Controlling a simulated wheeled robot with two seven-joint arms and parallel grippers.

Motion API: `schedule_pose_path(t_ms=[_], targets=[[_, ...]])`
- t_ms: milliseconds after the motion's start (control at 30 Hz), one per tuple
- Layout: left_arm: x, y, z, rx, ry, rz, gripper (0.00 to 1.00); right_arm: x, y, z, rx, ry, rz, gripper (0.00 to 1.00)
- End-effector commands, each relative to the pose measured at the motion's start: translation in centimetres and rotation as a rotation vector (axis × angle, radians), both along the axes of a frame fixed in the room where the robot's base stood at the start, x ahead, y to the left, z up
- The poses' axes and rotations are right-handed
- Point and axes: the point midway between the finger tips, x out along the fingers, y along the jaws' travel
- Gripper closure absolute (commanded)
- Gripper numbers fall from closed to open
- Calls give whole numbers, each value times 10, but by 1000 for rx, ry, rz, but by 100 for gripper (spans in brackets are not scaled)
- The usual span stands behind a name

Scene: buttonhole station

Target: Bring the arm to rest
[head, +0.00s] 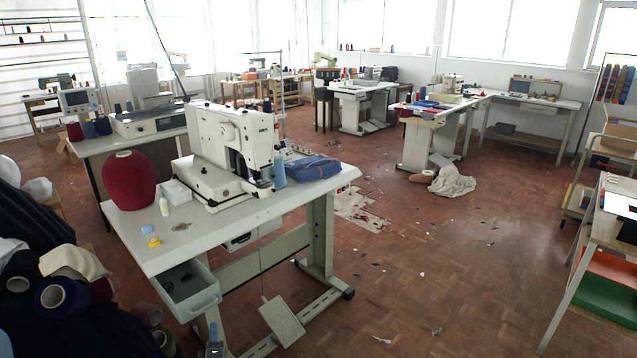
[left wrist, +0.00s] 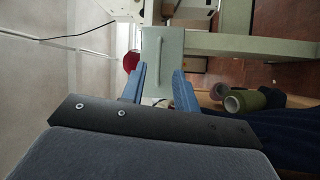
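My left gripper (head: 213,345) shows only as a small blue and dark tip at the bottom edge of the head view, low in front of the sewing table (head: 240,214) and below its open drawer (head: 186,290). In the left wrist view the blue fingers of my left gripper (left wrist: 160,83) stand apart with nothing between them. The drawer's front with its handle (left wrist: 162,50) lies beyond the fingertips in that view. My right gripper is in neither view.
A buttonhole machine (head: 235,145), a red yarn cone (head: 129,181) and folded denim (head: 303,169) are on the table. Thread cones (head: 62,297) and dark cloth crowd the lower left. A foot pedal (head: 282,320) stands under the table. Open floor (head: 440,270) lies to the right.

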Motion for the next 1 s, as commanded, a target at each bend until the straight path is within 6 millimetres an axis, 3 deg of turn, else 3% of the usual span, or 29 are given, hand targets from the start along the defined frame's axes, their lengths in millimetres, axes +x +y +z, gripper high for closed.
schedule_pose_path(t_ms=[167, 367, 567, 700, 900, 1000], targets=[[-32, -37, 1, 205, 208, -191, 70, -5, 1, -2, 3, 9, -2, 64], [-86, -79, -4, 454, 456, -407, 70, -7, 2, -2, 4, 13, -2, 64], [-160, -112, -9, 696, 700, -614, 70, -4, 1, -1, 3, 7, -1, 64], [-221, -128, -8, 854, 868, -758, 70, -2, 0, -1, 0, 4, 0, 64], [-302, -138, 3, 1029, 1072, -934, 70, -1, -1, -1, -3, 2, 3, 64], [-332, -139, 9, 1083, 1145, -998, 70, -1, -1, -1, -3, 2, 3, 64]])
